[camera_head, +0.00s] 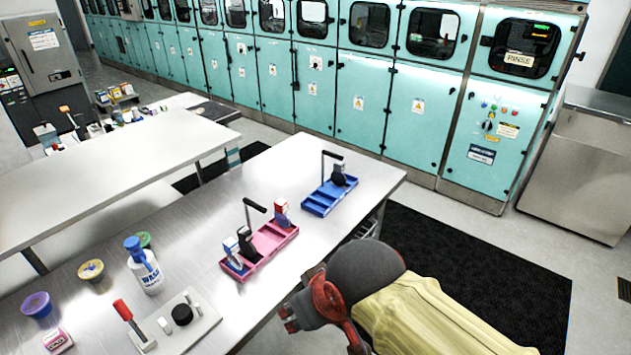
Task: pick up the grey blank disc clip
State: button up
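I cannot tell for certain which thing is the grey blank disc clip. A dark rounded piece (340,178) stands in the blue tray (318,203) on the steel table. Another dark piece (247,243) stands in the pink tray (268,249), between two small boxes. A pale grey plate with a black round piece (182,314) lies near the table's front. My gripper (289,318) is over the table's right edge, below and right of the pink tray, apart from both trays. Its fingers are small and partly hidden, so its opening is unclear.
A white bottle with a blue top (146,276), a purple-topped tub (37,305), a yellow-topped tub (91,270) and a red-handled tool (127,315) stand at the left. The steel table (185,225) is clear behind the trays. Teal machines (325,95) line the back.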

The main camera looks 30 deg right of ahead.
aim_at(338, 179)
jog(key=i+l+z, duration=0.2)
jog(key=i+z, duration=0.15)
jog(key=i, duration=0.2)
jog(key=i+z, duration=0.3)
jog(key=i, duration=0.2)
